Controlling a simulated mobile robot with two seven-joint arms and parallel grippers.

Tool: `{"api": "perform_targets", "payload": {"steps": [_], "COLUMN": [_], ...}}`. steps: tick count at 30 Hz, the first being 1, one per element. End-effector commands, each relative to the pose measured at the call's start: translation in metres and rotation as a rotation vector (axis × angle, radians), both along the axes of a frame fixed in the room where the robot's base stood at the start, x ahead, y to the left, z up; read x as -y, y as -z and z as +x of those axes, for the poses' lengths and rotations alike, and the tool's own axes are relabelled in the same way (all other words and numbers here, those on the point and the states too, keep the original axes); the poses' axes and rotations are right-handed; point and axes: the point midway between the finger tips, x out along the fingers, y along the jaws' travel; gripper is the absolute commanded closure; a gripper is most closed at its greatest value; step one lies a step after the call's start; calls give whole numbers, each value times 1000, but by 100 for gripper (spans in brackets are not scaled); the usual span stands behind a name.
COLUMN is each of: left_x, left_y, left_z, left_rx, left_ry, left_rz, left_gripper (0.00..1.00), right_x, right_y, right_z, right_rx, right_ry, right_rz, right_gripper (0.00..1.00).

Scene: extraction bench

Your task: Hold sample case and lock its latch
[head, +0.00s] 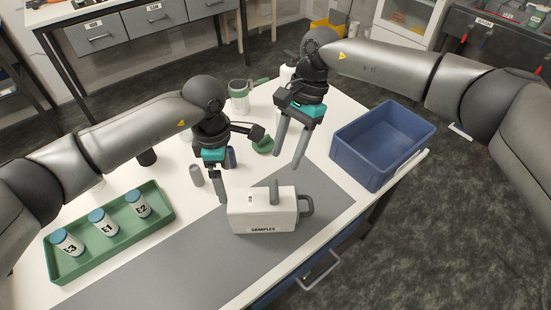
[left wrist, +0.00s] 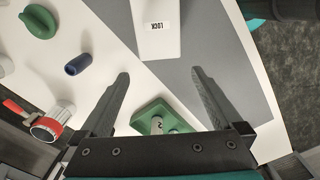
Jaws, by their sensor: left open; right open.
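The white sample case (head: 250,218), marked SAMPLES, stands upright on the grey mat in the head view. It has a grey handle (head: 307,206) on its right side and an upright grey lever (head: 274,193) at its top. In the left wrist view the white case (left wrist: 157,45) shows a LOCK label beyond the fingertips. My left gripper (head: 219,187) is open beside the case's left end, with nothing between its fingers. My right gripper (head: 287,150) is open and empty, above and behind the case. I cannot tell whether the latch is locked.
A green tray (head: 108,258) with three blue-capped jars lies at the left. A blue bin (head: 362,172) stands at the right. The mat's front is clear.

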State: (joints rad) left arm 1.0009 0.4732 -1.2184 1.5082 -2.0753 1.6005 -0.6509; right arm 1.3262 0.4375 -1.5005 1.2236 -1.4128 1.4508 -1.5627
Motion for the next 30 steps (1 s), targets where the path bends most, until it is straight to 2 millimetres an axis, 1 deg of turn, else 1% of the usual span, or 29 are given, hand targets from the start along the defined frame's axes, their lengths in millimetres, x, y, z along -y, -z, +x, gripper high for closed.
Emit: {"api": "perform_targets", "payload": {"steps": [4,8,11,21,27,30], "left_x": [0,0,0,0,0,0], "left_y": [2,14,30,96,126,137], "left_z": [0,-1,-2,-1,-1,0], "left_rx": [-1,-4,-6,-4,-4,-2], "left_ry": [0,0,-1,-2,-2,-3], "left_rz": [0,0,1,0,0,0], "left_gripper": [0,0,0,0,0,0], "right_x": [0,0,0,0,0,0], "right_y": [0,0,0,0,0,0], "right_z": [0,0,0,0,0,0], "right_rx": [3,2,1,1,2,2], "right_ry": [-9,-8,-7,-6,-4,-4], "right_rz": [-6,-5,-4,-3,-3,-3], "right_gripper": [50,50,50,50,50,50]}}
